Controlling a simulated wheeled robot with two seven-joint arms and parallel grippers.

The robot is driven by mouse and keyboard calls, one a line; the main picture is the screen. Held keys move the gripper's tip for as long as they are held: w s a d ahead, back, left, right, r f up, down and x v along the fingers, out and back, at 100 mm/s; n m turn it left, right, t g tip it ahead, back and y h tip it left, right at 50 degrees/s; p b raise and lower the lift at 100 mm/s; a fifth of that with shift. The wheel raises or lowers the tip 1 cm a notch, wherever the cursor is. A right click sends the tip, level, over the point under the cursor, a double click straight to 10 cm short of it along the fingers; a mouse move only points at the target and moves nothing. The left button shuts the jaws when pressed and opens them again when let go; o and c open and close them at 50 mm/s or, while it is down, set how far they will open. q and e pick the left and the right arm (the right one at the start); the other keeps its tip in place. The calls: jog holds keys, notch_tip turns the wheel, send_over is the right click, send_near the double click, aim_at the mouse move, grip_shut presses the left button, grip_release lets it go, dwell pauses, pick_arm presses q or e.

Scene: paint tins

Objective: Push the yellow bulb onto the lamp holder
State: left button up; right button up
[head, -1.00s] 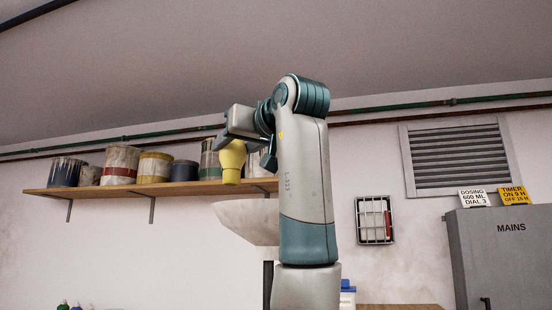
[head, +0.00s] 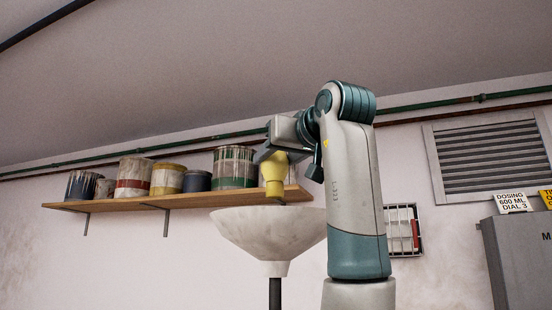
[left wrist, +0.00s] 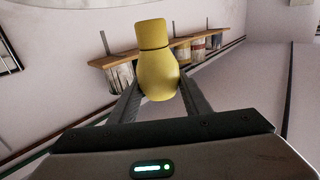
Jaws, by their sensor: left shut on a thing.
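The yellow bulb (head: 274,172) hangs upright, its wide part up and its narrow base down. My left gripper (head: 273,154) is shut on its wide upper part. The left wrist view shows the bulb (left wrist: 152,55) between the two fingers of the left gripper (left wrist: 160,93), its narrow end pointing away from the palm. Below it in the head view is a white bowl-shaped lamp shade (head: 262,238) on a dark pole. The bulb's base shows just above the shade's rim, roughly in line with the pole. The lamp holder is not visible. My right gripper is not in view.
A wooden shelf (head: 130,203) with several paint tins runs along the wall behind the bulb. A wall rack (head: 404,229) and a grey cabinet (head: 515,262) stand to the right of my arm. The space above the shade's left part is clear.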

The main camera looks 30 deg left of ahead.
aim_at(279, 183)
pick_arm(q)
jog(key=shift+d, duration=0.1)
jog(key=shift+w+f, duration=0.1)
jog(key=shift+f, duration=0.15)
jog(key=shift+f+b, duration=0.25)
jog(key=shift+b, duration=0.2)
jog(key=shift+f, duration=0.25)
jog(key=shift+f+b, duration=2)
jog(key=shift+f, duration=0.15)
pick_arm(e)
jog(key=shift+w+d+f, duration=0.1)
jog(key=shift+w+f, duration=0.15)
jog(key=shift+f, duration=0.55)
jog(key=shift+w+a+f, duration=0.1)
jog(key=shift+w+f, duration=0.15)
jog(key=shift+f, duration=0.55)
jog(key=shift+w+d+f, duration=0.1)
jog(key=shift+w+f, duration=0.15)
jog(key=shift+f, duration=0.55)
pick_arm(q)
jog(key=shift+f, duration=1.7)
jog(key=o, duration=1)
jog(key=shift+c, duration=0.2)
jog(key=shift+s+d, duration=0.1)
jog(key=shift+s, duration=0.1)
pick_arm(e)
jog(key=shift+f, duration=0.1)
